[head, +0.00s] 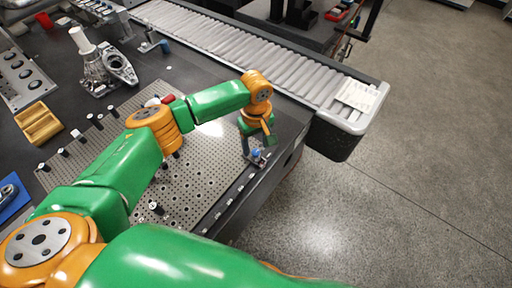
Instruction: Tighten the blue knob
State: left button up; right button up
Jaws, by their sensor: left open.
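The blue knob (256,154) is small and sits low near the right front edge of the perforated metal plate (205,170). My left arm reaches over the plate from the lower left. My left gripper (255,147) points down at the knob, with its open fingers close around or just beside it. At this size I cannot tell whether the fingers touch the knob. The fingers and wrist hide part of the knob and its mount. My right gripper is not in view.
A grey roller conveyor (225,42) runs behind the table, with a paper sheet (356,95) at its near end. A grey metal casting (97,72) and orange block (38,122) stand at left. Several black pins stand on the plate. Open floor lies to the right.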

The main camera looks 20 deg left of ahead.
pick_arm(q)
notch_tip(320, 180, down, 2)
grip_shut()
jog(key=r+p, duration=0.1)
jog(key=p, duration=0.2)
jog(key=shift+d+r+m, duration=0.1)
jog(key=shift+m, duration=0.3)
jog(key=shift+m+p, duration=0.3)
jog(key=shift+p, duration=0.25)
jog(key=shift+f, duration=0.5)
grip_release()
